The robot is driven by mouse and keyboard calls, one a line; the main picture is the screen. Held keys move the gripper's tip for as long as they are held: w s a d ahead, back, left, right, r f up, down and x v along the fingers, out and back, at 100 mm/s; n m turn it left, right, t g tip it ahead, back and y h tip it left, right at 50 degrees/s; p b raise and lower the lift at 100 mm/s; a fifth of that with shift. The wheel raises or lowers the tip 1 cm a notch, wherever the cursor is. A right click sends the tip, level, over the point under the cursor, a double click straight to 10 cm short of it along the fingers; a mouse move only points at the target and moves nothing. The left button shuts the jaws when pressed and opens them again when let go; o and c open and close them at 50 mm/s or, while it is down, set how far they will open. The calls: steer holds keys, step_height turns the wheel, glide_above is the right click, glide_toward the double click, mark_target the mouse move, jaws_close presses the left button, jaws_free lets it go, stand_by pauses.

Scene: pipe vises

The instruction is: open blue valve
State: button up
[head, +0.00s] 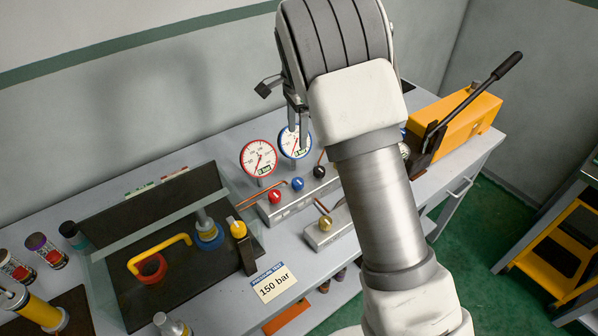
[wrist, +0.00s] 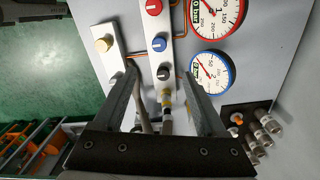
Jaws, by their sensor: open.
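The blue valve (head: 298,183) is a round knob with a white mark, between a red knob (head: 274,196) and a black knob (head: 319,171) on a grey block. In the wrist view the blue valve (wrist: 158,44) lies just beyond my fingertips, and the black knob (wrist: 164,74) shows between them. My gripper (wrist: 160,68) is open and empty, with its two fingers apart.
A red-rimmed gauge (head: 259,158) and a blue-rimmed gauge (head: 295,142) stand behind the knobs. A gold knob (head: 325,223) sits on a separate block in front. A yellow pump (head: 455,125) with a long lever is at right. A "150 bar" card (head: 272,283) lies at the bench front.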

mark_target(298, 181)
step_height(298, 181, down, 17)
steer(key=shift+s+p, duration=0.1)
steer(key=shift+p, duration=0.65)
jaws_close()
